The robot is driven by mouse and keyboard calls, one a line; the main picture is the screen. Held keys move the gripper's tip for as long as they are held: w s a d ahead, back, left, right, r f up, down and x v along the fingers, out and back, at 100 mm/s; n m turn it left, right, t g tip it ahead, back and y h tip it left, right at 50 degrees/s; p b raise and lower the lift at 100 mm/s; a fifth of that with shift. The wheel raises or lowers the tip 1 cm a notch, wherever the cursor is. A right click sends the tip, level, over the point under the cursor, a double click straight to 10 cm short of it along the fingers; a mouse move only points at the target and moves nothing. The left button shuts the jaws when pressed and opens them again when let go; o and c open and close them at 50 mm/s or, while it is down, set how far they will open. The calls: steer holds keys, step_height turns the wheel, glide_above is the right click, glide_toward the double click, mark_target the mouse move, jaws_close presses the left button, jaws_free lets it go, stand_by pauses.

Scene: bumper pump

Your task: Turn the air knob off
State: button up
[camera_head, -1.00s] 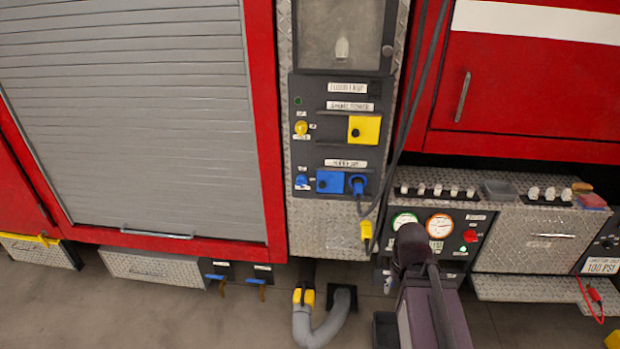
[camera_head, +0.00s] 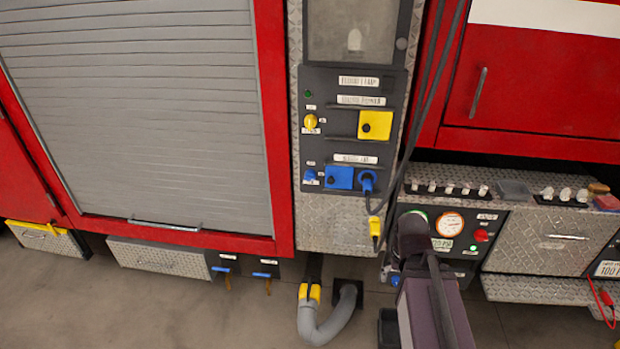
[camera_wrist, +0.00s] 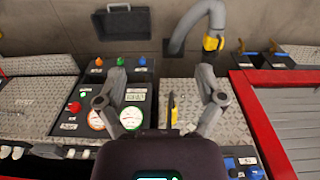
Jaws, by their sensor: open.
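I cannot tell which control is the air knob, as the labels are too small to read. In the wrist view, a dark control panel carries an orange knob (camera_wrist: 98,62), a green knob (camera_wrist: 120,62) and a blue knob (camera_wrist: 142,61) in a row, with a red knob (camera_wrist: 73,107) to one side. My gripper (camera_wrist: 162,76) is open and empty, its fingers spread apart in front of the panel. In the head view my dark arm covers part of this panel; its red knob (camera_head: 481,235) shows to the right. My fingertips are hidden there.
A yellow connector (camera_head: 376,228) hangs on a cable left of my arm. A grey hose (camera_head: 328,325) curves near the floor. A black box (camera_wrist: 121,22) stands beyond the panel.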

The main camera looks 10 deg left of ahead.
steer(key=w+f+m+t+h+b, duration=0.1)
steer(key=w+f+t+h+b, duration=0.3)
steer(key=w, duration=0.5)
steer(key=n+t+y+b, duration=0.3)
steer(key=t+b, duration=1)
steer(key=t, duration=0.1)
glide_toward(309, 179)
steer(key=s, duration=0.2)
steer(key=shift+a, duration=0.25)
steer(key=w, duration=0.9)
steer(key=w+d, duration=0.1)
steer(key=w, duration=0.3)
steer(key=shift+w+d, duration=0.15)
steer(key=shift+w, duration=0.2)
